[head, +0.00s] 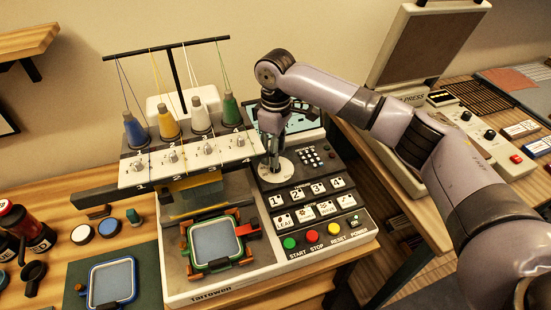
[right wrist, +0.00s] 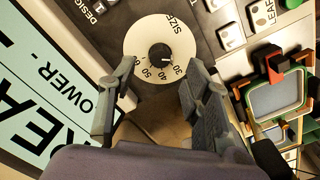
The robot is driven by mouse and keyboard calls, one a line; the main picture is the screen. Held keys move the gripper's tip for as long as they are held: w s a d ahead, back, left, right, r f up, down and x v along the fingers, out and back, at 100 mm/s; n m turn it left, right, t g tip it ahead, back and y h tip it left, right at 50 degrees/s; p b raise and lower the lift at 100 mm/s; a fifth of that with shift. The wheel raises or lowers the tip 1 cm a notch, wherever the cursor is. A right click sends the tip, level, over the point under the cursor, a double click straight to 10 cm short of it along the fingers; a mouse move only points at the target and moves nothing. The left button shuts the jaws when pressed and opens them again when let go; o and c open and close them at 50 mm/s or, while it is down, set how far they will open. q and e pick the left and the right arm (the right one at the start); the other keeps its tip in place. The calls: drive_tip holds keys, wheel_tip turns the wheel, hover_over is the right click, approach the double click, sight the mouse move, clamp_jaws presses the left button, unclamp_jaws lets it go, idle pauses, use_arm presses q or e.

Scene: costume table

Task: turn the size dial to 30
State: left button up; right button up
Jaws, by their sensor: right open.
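The size dial is a round white disc (head: 276,172) on the dark panel of the embroidery machine. In the right wrist view the dial face (right wrist: 143,36) shows the word SIZE, printed numbers and a small black knob (right wrist: 160,54) with a light mark on it. The mark's exact reading is too small to tell. My right gripper (head: 271,148) points down over the dial, partly hiding it. In the right wrist view its fingers (right wrist: 160,72) are open, one on each side of the knob, apart from it. My left gripper is not in view.
Numbered and pattern buttons (head: 311,201) lie beside the dial, with coloured start, stop and reset buttons (head: 311,237) in front. A screen (head: 299,122) is behind. Thread spools (head: 201,116) and a hooped frame (head: 214,243) are to the left. A press (head: 425,45) stands at right.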

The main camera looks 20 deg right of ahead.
drive_tip(key=shift+f, duration=2.15)
drive_tip(key=shift+c, duration=0.2)
clamp_jaws()
